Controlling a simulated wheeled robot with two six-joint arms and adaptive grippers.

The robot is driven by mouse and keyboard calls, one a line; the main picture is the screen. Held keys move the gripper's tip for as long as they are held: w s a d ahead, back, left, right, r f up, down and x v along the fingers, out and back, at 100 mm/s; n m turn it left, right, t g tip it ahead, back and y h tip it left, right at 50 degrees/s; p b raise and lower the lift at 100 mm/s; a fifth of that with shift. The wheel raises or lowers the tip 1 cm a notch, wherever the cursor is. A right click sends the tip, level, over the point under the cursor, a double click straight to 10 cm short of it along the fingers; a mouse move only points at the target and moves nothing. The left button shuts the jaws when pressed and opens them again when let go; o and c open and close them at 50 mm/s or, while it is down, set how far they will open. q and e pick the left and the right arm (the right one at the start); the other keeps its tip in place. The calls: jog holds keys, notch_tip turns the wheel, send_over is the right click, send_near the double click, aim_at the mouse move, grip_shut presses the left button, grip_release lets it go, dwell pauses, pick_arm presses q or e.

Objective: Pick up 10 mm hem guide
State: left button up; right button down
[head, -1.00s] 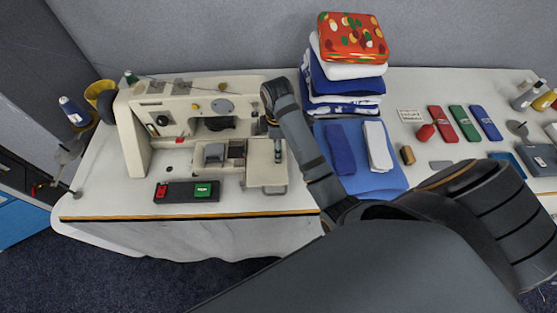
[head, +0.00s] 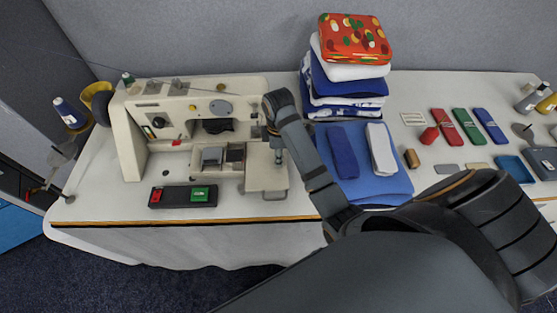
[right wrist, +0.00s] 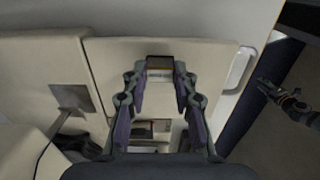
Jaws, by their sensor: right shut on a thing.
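My right gripper (head: 279,160) is low over the cream plate (head: 266,182) at the right end of the sewing machine. In the right wrist view my right gripper (right wrist: 160,72) is shut on a small block with a dark top edge and a pale, lettered face, which I take for the 10 mm hem guide (right wrist: 160,63). Whether it touches the plate is unclear. In the head view the gripper and arm hide it. A dark jointed part at the right of the wrist view looks like my left gripper (right wrist: 280,94); its fingers are too small to read.
The sewing machine (head: 165,120) stands left of my right arm, with a red and green switch box (head: 183,196) in front.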

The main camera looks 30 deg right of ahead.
jog(key=r+p, duration=0.4)
jog(key=shift+s+d+r, duration=0.15)
jog(key=shift+s+r, duration=0.1)
jog(key=shift+r, duration=0.15)
jog(key=s+d+r+p, duration=0.4)
jog(key=s+r+p, duration=0.2)
jog(key=s, duration=0.6)
notch_tip(320, 180, up, 2)
jog(key=shift+s+d+r+p, duration=0.1)
jog(key=shift+s+d+p, duration=0.05)
jog(key=shift+s+p, duration=0.2)
